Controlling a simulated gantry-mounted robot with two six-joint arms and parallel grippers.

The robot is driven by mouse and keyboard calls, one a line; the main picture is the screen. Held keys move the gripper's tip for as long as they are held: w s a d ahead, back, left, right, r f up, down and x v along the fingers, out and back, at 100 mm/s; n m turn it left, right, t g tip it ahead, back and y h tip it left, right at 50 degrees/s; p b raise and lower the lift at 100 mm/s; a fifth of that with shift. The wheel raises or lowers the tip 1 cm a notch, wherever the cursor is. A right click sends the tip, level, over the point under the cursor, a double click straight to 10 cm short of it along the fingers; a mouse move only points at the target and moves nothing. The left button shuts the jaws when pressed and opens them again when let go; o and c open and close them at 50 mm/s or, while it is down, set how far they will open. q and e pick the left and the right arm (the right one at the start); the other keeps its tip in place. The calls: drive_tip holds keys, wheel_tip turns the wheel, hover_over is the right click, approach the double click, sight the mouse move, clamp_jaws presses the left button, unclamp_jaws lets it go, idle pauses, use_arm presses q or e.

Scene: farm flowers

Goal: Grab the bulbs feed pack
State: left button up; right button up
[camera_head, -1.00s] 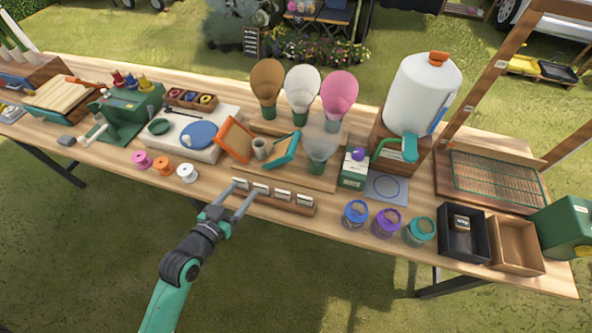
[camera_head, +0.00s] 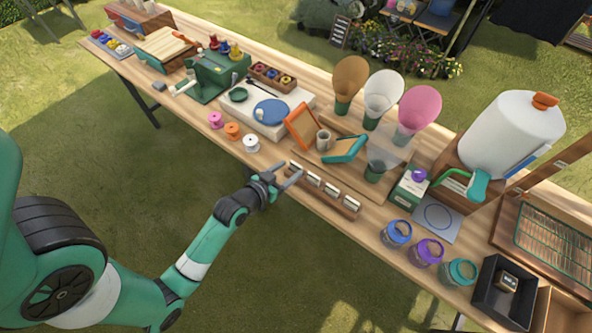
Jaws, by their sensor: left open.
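A wooden rack (camera_head: 347,208) near the table's front edge holds several small packs with pale labels. The leftmost pack (camera_head: 296,168) stands at the rack's left end, with another pack (camera_head: 313,179) beside it. The labels are too small to read, so I cannot tell which is the bulbs feed pack. My left gripper (camera_head: 290,172) is open at the rack's left end, its fingers close to the leftmost pack. I cannot tell whether they touch it. My right gripper is not in view.
Thread spools, including a white one (camera_head: 251,144), stand left of the rack. A green-and-white carton (camera_head: 409,188) and a blue-rimmed jar (camera_head: 397,233) are to its right. A tilted teal frame (camera_head: 344,148) lies behind it. The grass in front of the table is clear.

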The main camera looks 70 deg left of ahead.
sight(295, 167)
use_arm(q)
drive_tip(key=b+x, duration=0.1)
drive_tip(key=x, duration=0.3)
drive_tip(key=shift+w+f+b, duration=0.1)
drive_tip(key=shift+f+b, duration=0.25)
drive_tip(key=shift+w+a, duration=0.1)
drive_tip(key=shift+w, duration=0.1)
drive_tip(key=c, duration=1)
drive_tip(key=shift+o, duration=0.2)
wheel_tip(295, 167, up, 4)
drive_tip(key=p, duration=0.2)
drive_tip(key=shift+s+p, duration=0.15)
drive_tip(key=shift+p, duration=0.15)
drive_tip(key=w+r+p+v, duration=0.1)
drive_tip(key=p+v, duration=0.1)
drive_tip(key=v, duration=0.6)
drive_tip(key=w+d+r+p+v, duration=0.1)
drive_tip(key=p+v, duration=0.1)
drive_tip(key=v, duration=0.6)
drive_tip(key=shift+s+r+p, duration=0.15)
drive_tip(key=shift+r+p, duration=0.25)
